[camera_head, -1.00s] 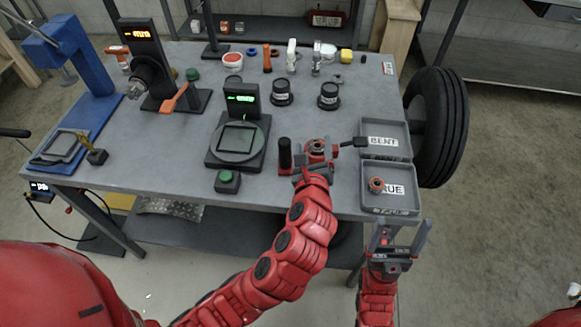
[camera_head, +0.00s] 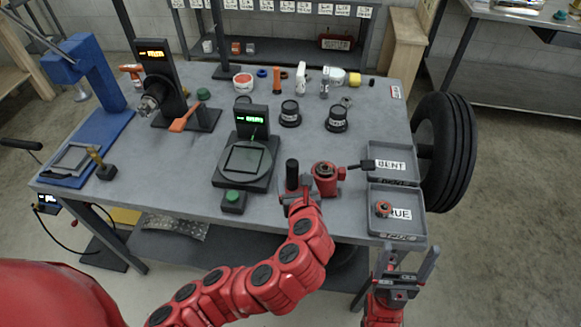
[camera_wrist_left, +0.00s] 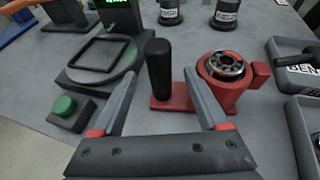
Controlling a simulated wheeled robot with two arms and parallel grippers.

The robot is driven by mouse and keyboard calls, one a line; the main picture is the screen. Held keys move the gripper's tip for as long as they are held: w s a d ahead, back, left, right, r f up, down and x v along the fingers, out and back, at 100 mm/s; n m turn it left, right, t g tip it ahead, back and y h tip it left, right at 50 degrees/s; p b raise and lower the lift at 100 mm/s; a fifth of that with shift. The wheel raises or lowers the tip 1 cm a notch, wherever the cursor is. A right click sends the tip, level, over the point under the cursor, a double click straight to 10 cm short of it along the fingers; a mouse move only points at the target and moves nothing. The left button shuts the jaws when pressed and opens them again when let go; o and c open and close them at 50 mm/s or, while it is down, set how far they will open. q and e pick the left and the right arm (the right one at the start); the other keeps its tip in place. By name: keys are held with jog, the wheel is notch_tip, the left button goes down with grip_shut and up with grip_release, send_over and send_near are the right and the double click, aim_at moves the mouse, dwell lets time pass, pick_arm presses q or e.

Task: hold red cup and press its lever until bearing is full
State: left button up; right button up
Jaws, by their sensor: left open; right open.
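The red cup (camera_head: 325,180) stands near the table's front edge with a metal bearing (camera_head: 324,168) in its top; the cup also shows in the left wrist view (camera_wrist_left: 226,88). An upright black handle (camera_head: 292,173) stands on the cup's red base, left of the cup. A thin arm with a black end (camera_head: 367,166) sticks out right from the cup towards the BENT tray; it looks like the lever. My left gripper (camera_head: 296,197) is open at the black handle, its fingers on either side in the wrist view (camera_wrist_left: 158,85). My right gripper (camera_head: 408,262) is open and empty, before the table.
The BENT tray (camera_head: 419,162) is at the right edge; the TRUE tray (camera_head: 408,230) before it holds a small red-orange ring (camera_head: 383,208). A scale-like device (camera_head: 247,165) and a green button (camera_head: 233,200) stand left.

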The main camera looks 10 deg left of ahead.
pick_arm(q)
jog(key=x, duration=0.7)
jog(key=shift+w+a+f, duration=0.1)
jog(key=shift+w+f, duration=0.1)
jog(key=shift+w, duration=0.05)
jog(key=shift+c, duration=0.4)
grip_shut()
dwell(0.8)
